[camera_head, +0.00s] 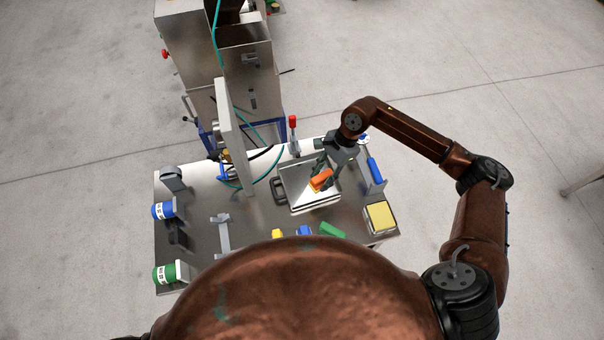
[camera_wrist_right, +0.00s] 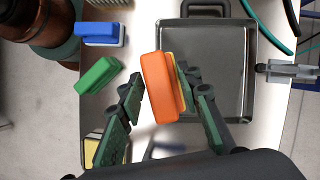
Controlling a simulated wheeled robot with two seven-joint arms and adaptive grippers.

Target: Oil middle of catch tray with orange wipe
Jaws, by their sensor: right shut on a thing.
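The catch tray (camera_head: 293,192) is a shallow grey metal tray with a dark handle on the steel table; its bare floor shows in the right wrist view (camera_wrist_right: 222,75). My right gripper (camera_head: 323,173) is over the tray, shut on the orange wipe (camera_head: 320,181). In the right wrist view the orange wipe (camera_wrist_right: 158,90), with a yellow layer on one side, sits between the green-padded fingers and overlaps one side edge of the tray. I cannot tell whether it touches the tray. My left gripper is not in view.
Blue (camera_head: 304,231), green (camera_head: 332,231) and yellow (camera_head: 277,233) wipes lie by the table's near edge. A container with a yellow pad (camera_head: 380,216) stands at right. Blue-labelled (camera_head: 163,210) and green-labelled (camera_head: 170,273) canisters are at left. A steel machine (camera_head: 250,75) with hoses stands behind.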

